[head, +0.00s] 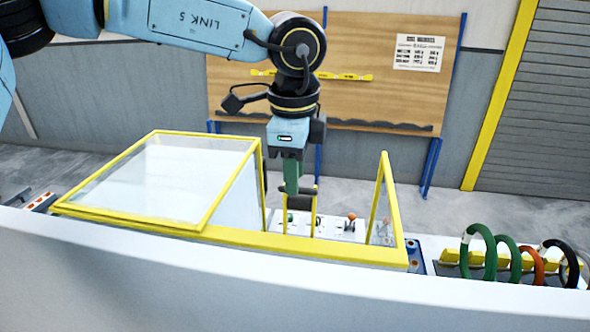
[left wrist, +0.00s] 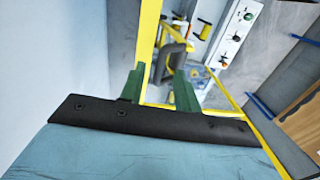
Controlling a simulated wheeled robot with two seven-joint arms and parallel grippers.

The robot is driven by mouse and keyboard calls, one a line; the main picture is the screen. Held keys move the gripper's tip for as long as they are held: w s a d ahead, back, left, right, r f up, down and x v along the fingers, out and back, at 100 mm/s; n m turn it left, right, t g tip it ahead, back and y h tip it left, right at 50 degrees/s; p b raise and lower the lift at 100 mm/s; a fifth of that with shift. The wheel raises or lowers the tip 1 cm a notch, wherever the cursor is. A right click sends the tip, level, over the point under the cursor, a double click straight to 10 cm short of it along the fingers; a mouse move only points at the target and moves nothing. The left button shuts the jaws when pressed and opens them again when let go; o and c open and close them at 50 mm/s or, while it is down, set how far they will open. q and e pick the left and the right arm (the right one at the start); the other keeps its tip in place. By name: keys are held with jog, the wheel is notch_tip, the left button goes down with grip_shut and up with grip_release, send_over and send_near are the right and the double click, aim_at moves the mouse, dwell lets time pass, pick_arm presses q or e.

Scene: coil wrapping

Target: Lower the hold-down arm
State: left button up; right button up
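My left gripper (head: 291,188) points down into the opening of a yellow-framed machine, and its green fingers also show in the left wrist view (left wrist: 160,78). The fingers stand apart with a gap between them, so it is open. A dark grey bent piece (left wrist: 176,46), which looks like the hold-down arm, lies just beyond the fingertips. I cannot tell whether they touch it. In the head view the gripper and frame hide most of this piece. My right gripper is in neither view.
A clear-topped guard (head: 160,175) with a yellow frame stands left of my gripper, and a narrow yellow-framed clear panel (head: 381,205) stands to its right. A white panel with knobs (left wrist: 238,32) lies beyond. Several coloured coils (head: 508,258) hang on a rack at the right.

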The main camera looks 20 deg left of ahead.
pick_arm(q)
jog(key=shift+f, duration=0.75)
grip_shut()
